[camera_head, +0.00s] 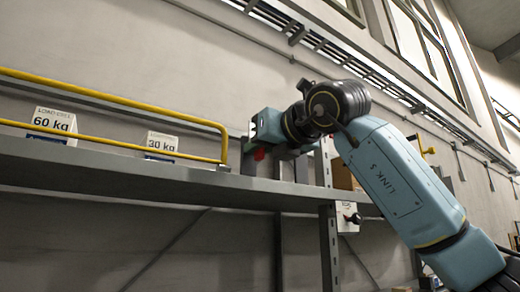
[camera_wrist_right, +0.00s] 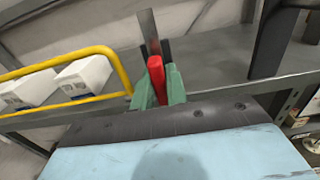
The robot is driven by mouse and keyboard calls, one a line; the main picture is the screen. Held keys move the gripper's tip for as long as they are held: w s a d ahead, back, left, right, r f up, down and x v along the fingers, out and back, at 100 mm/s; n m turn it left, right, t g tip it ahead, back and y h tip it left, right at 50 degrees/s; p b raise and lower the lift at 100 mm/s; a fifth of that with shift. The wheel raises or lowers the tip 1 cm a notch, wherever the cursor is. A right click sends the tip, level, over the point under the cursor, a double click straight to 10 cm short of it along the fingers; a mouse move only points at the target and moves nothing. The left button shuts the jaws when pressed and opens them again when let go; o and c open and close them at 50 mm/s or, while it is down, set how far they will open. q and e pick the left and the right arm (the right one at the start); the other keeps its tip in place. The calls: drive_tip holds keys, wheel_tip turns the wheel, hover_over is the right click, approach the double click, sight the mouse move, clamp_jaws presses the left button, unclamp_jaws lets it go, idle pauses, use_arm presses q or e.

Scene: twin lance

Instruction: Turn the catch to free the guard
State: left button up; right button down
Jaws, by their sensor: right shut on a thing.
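The guard is a yellow rail (camera_head: 160,112) along the front of a grey shelf; its curved end also shows in the wrist view (camera_wrist_right: 119,66). The catch is a small red piece (camera_head: 259,154) beside that end. It stands out more in the wrist view (camera_wrist_right: 157,77), upright in front of a grey metal post. My right gripper (camera_wrist_right: 158,92) is shut on the catch, with its green fingers on either side. In the head view my right gripper (camera_head: 256,138) reaches in from the right and partly hides the catch. My left gripper is not in view.
White boxes marked 60 kg (camera_head: 53,124) and 30 kg (camera_head: 161,144) stand on the shelf (camera_head: 120,172) behind the guard. A grey upright (camera_head: 328,225) supports the shelf under my arm. A brown box (camera_head: 343,177) sits to the right. The space before the shelf looks clear.

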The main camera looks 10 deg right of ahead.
idle(0.4)
drive_tip(key=c, duration=1.4)
unclamp_jaws()
drive_tip(key=shift+c, duration=0.2)
drive_tip(key=b+v, duration=0.3)
drive_tip(key=v, duration=1)
drive_tip(key=shift+s+b, duration=0.2)
drive_tip(key=shift+b, duration=0.1)
drive_tip(key=shift+w+f, duration=0.1)
